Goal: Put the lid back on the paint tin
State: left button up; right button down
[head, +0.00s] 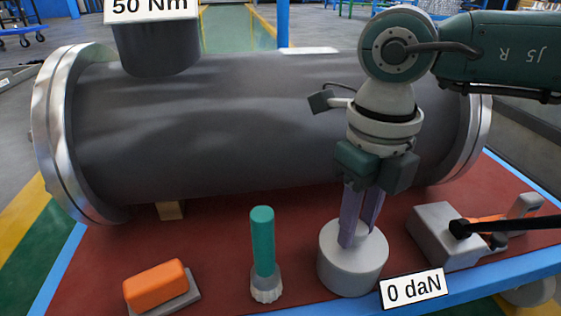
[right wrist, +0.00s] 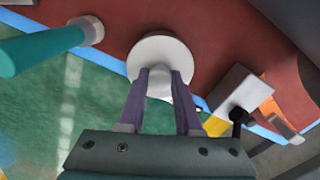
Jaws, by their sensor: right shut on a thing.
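The paint tin (head: 352,275) is a short, pale grey-white cylinder on the red bench top, right of the middle in the head view. My right gripper (head: 356,242) points down at its top, with its purple fingers close together there. In the right wrist view the round white top (right wrist: 160,48) shows just beyond the fingertips (right wrist: 161,75), with a pale piece between them, which looks like the lid's grip. I cannot make out a seam or gap between lid and tin. My left gripper is not in view.
A large grey flanged shell (head: 270,125) lies behind the tin. A green-handled tool (head: 262,240) stands to its left, with an orange block (head: 155,284) further left. A grey block (head: 440,235) with an orange-and-black lever and a "0 daN" sign (head: 412,289) are at the right.

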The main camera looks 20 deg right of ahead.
jog(key=c, duration=0.5)
grip_release()
jog(key=o, duration=0.5)
jog(key=shift+c, duration=0.2)
jog(key=shift+r, duration=0.1)
notch_tip(320, 180, up, 7)
jog(key=p, duration=0.7)
jog(key=c, duration=0.4)
grip_shut()
